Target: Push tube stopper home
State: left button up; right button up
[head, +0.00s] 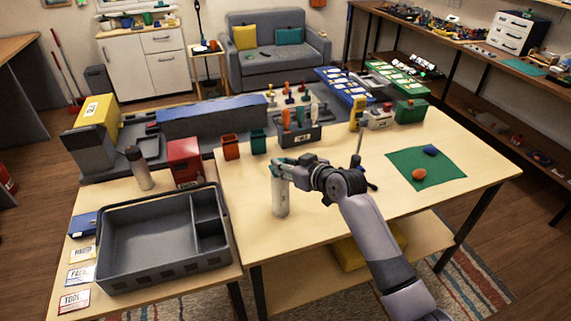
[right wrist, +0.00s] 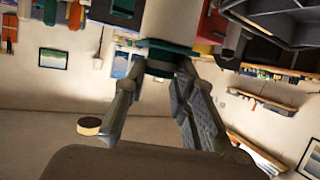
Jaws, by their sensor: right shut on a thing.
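A pale grey tube (head: 280,198) stands upright near the front edge of the wooden table (head: 330,205). My right gripper (head: 281,168) is at the tube's top, its arm reaching in from the lower right. In the right wrist view, my right gripper (right wrist: 160,65) is shut on a dark teal stopper (right wrist: 158,66) at the end of the white tube (right wrist: 170,22). The picture is upside down there, and the fingers partly cover the stopper. How deep the stopper sits in the tube is not clear. My left gripper is out of view.
A grey bin (head: 150,270) with compartments stands left of the tube. Behind are orange (head: 230,147) and green (head: 258,142) cups and a tool rack (head: 296,136). A green mat (head: 440,160) with two small objects lies right. Table space beside the tube is clear.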

jog(key=shift+f, duration=0.25)
jog(key=o, duration=1)
jog(key=shift+s+d, duration=0.1)
jog(key=shift+s, duration=0.05)
